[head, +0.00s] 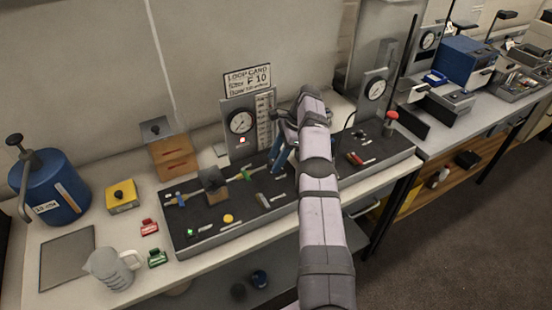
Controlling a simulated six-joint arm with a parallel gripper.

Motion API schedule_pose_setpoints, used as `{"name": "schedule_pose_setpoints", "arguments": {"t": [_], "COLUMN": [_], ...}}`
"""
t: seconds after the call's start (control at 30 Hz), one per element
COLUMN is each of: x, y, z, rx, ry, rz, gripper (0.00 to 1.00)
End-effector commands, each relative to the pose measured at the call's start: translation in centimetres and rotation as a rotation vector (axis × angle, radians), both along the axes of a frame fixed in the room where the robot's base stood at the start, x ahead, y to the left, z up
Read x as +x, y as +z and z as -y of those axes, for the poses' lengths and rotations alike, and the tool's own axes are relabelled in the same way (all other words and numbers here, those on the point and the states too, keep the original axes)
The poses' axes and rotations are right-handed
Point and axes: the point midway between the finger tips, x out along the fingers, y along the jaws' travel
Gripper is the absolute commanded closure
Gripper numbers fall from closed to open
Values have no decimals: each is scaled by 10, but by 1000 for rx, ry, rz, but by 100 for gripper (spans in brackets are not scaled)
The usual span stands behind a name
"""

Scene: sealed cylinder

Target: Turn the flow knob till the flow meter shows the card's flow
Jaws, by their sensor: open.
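My gripper (277,158), with blue fingers, is open in front of the panel, low over the dark tray. I cannot pick out the flow knob for sure; my gripper and arm hide part of this area.
The dark tray (205,247) holds valves, small coloured parts and a yellow disc (228,218). A second gauge (376,89) and a red knob (392,115) stand right of my arm. A blue tank (50,190), yellow box (122,196) and jug (108,270) stand left.

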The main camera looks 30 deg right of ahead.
Motion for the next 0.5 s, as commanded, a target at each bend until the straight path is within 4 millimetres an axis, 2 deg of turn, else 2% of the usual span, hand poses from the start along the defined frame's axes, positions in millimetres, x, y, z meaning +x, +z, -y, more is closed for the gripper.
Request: {"name": "schedule_pose_setpoints", "arguments": {"t": [0.17, 0.5], "x": [0, 0], "y": [10, 51], "z": [0, 0], "rx": [0, 0], "ry": [0, 0], "rz": [0, 1], "gripper": [57, 57]}}
